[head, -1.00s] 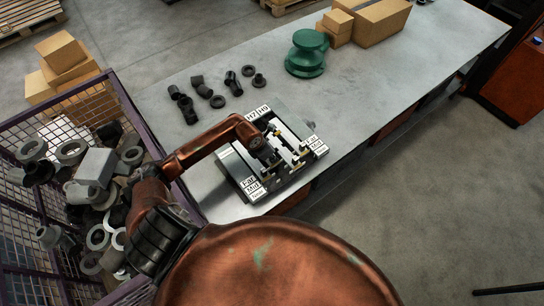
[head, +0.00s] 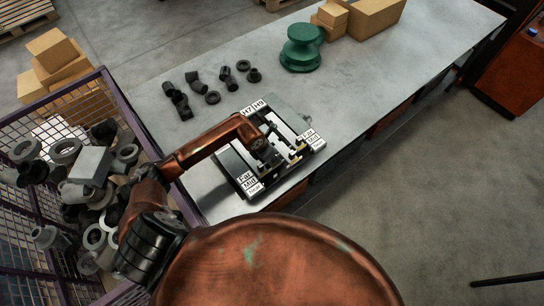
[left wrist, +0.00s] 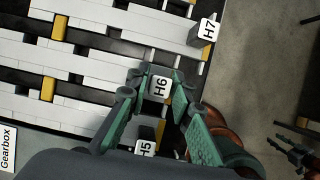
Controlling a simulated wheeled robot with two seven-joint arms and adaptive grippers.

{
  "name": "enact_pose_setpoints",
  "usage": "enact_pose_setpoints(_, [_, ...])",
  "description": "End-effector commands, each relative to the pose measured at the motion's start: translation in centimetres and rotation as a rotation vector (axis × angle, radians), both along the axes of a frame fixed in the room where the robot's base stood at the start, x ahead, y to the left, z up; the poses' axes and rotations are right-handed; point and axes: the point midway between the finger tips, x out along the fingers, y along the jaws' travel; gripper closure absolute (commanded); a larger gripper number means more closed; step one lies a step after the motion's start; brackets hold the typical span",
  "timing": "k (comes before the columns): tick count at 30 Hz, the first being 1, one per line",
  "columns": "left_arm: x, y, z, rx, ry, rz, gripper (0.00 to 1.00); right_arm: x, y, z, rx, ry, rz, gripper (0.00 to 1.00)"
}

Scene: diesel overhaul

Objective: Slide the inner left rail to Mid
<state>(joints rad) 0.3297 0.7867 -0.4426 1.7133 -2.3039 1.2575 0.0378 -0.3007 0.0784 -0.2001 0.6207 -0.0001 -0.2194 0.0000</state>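The rail fixture (head: 222,160) lies on the grey bench, with Far, Mid and Near labels at its near-left corner and a second label stack at its right. My left arm reaches over it from the left; the left gripper mostly hides behind its wrist. In the left wrist view, the green fingers of my left gripper (left wrist: 159,76) stand on either side of the block marked H6 (left wrist: 160,90). Whether they press on it I cannot tell. H5 (left wrist: 145,148) is partly hidden below it and H7 (left wrist: 207,30) stands clear. A dark finger-like shape at the right edge may be my right gripper (left wrist: 293,151).
Several dark pipe fittings (head: 185,112) lie behind the fixture. A green part (head: 302,50) and cardboard boxes (head: 375,17) stand farther back. A purple mesh crate (head: 130,125) of metal parts stands at the left.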

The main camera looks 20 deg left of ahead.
Motion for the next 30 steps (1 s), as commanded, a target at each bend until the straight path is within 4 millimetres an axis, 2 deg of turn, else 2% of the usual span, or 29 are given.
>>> enact_pose_setpoints(5, [0.0,0.1,0.0,0.0,0.0,0.001,0.67,-0.6,-0.1,0.0,-0.001,0.009,-0.001,0.67])
enact_pose_setpoints(12, [-0.1,0.1,0.0,0.0,0.0,0.002,0.67,0.0,-0.4,0.0,-0.004,0.002,0.002,0.67])
enact_pose_setpoints(16, [-0.3,0.3,0.8,0.002,-0.001,0.002,0.67,0.0,-0.4,0.0,-0.004,0.001,0.002,0.67])
enact_pose_setpoints(30, [-3.3,2.0,9.0,0.003,-0.003,0.001,0.67,0.0,-0.2,0.0,-0.002,0.001,0.001,0.67])
